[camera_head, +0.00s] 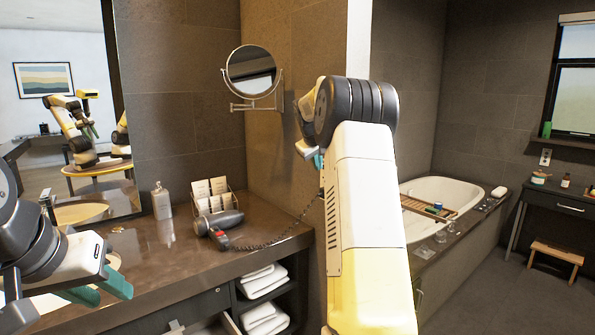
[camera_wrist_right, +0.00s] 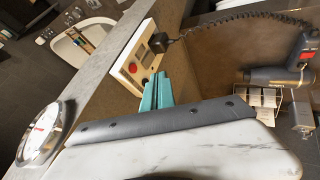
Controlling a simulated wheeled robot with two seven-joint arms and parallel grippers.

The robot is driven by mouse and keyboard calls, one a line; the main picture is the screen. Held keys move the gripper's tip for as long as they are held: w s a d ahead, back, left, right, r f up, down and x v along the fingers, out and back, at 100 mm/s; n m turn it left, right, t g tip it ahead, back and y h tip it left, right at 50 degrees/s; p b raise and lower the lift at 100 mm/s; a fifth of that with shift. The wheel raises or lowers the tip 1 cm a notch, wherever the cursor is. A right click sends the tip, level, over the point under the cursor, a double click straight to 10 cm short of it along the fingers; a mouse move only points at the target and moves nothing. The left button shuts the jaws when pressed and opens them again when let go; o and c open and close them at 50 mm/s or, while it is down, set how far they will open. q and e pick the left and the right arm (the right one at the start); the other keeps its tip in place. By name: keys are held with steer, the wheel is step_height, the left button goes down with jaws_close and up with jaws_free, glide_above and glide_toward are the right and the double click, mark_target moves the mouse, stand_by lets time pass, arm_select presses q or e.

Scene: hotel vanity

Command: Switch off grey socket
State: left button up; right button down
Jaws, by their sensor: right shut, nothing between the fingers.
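The socket panel (camera_wrist_right: 135,66) shows in the right wrist view as a light-framed plate on the wall edge, with a round red part and a black plug (camera_wrist_right: 159,42) with a coiled cord at its upper end. The grey socket's switch is too small to make out. My right gripper (camera_wrist_right: 157,92) has its teal fingers together, empty, just beside the panel; I cannot tell whether they touch it. In the head view my right gripper (camera_head: 318,160) is mostly hidden behind my arm, which also hides the panel. My left gripper (camera_head: 103,289) is open and empty over the counter's front left.
A hair dryer (camera_head: 219,224) lies on the dark counter (camera_head: 180,254), its cord running towards the wall. A soap bottle (camera_head: 162,201) and a rack of packets (camera_head: 213,196) stand behind it. A round mirror (camera_head: 252,73) juts from the wall. A bathtub (camera_head: 437,197) is at right.

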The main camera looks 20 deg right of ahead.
steer(key=d+v, duration=0.1)
steer(key=v, duration=0.5)
steer(key=shift+a+r, duration=0.2)
steer(key=shift+r, duration=0.45)
steer(key=shift+w, duration=0.1)
